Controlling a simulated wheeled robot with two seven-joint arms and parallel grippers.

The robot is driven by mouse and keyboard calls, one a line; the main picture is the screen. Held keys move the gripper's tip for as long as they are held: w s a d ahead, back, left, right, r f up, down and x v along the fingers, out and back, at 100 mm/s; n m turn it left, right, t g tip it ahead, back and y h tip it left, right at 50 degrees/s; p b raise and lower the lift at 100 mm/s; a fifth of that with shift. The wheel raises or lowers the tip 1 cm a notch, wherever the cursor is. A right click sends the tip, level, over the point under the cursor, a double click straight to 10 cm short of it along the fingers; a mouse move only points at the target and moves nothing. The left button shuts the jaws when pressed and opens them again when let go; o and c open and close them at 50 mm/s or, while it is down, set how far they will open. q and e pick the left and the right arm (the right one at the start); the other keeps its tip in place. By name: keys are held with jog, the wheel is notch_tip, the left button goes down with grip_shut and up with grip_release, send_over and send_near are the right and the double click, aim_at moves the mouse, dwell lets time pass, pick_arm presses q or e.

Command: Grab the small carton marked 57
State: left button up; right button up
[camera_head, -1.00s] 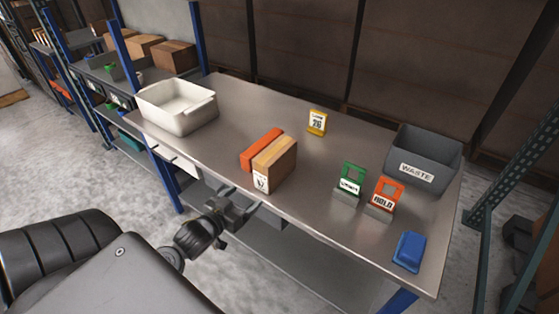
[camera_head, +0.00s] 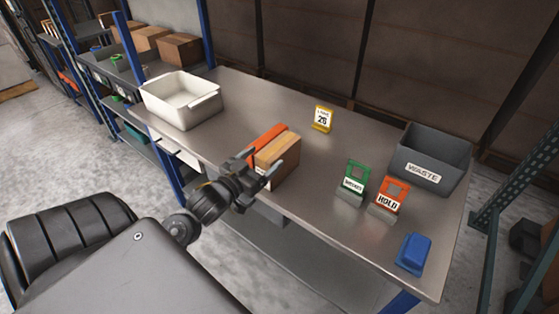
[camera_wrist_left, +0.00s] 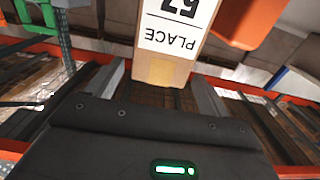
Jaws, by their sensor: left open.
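The small carton (camera_head: 280,150) is tan with a paler stripe and stands near the front edge of the steel table, against an orange block (camera_head: 262,141). In the left wrist view the carton (camera_wrist_left: 160,71) shows a white label reading 57 and PLACE, upside down. My left gripper (camera_head: 263,169) is open at the carton's near face and hides the label in the head view. In the wrist view the carton's end lies ahead, between the lines of the two fingers. I cannot tell whether they touch it. My right gripper is not in view.
A white bin (camera_head: 180,103) stands at the table's left end. A yellow sign marked 26 (camera_head: 323,119) stands behind. Green (camera_head: 354,183) and orange HOLD (camera_head: 388,199) signs, a blue object (camera_head: 413,254) and a grey WASTE bin (camera_head: 431,158) are to the right.

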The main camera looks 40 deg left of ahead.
aim_at(273, 150)
pick_arm(q)
jog(key=shift+w+p, duration=0.45)
jog(key=shift+w, duration=2.2)
jog(key=shift+c, duration=0.3)
grip_shut()
